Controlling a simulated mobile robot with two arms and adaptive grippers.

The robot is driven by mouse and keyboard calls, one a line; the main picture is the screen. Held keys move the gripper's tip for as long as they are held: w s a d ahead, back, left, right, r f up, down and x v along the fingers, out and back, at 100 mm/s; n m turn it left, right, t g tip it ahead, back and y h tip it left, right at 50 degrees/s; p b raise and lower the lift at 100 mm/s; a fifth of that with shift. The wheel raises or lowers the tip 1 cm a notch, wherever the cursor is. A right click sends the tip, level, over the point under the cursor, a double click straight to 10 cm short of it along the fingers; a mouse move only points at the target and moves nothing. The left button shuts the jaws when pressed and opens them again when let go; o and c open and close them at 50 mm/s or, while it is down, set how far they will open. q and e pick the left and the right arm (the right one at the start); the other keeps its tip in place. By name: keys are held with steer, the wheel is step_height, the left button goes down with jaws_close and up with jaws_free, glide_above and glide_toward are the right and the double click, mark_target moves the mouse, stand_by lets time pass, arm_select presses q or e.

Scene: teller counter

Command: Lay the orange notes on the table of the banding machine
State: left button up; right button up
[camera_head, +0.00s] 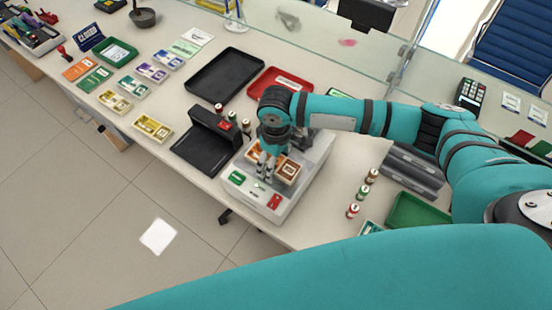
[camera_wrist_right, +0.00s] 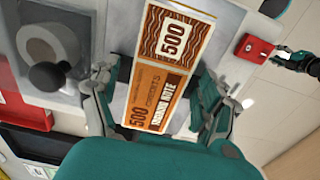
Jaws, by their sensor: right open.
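The orange notes (camera_wrist_right: 160,85), printed 500, lie on the grey-white banding machine (camera_head: 312,160). They also show beside the fingers in the head view (camera_head: 288,170). My right gripper (camera_head: 265,172) is over the notes, pointing down. In the right wrist view my right gripper (camera_wrist_right: 155,100) is open, with one finger at each side of the notes. Whether a finger touches them I cannot tell. My left gripper (camera_wrist_right: 285,58) shows small at the right edge of the wrist view, near the red button; its fingers are too small to read. It is not visible in the head view.
A black machine (camera_head: 192,160) stands just left of the banding machine. A black tray (camera_head: 218,78) and a red tray (camera_head: 268,88) lie behind. Several note bundles lie at left. A glass screen (camera_head: 330,40) runs behind.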

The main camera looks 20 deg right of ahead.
step_height(320, 180, up, 12)
steer(key=b, duration=0.2)
steer(key=shift+r, duration=0.15)
stand_by(0.6)
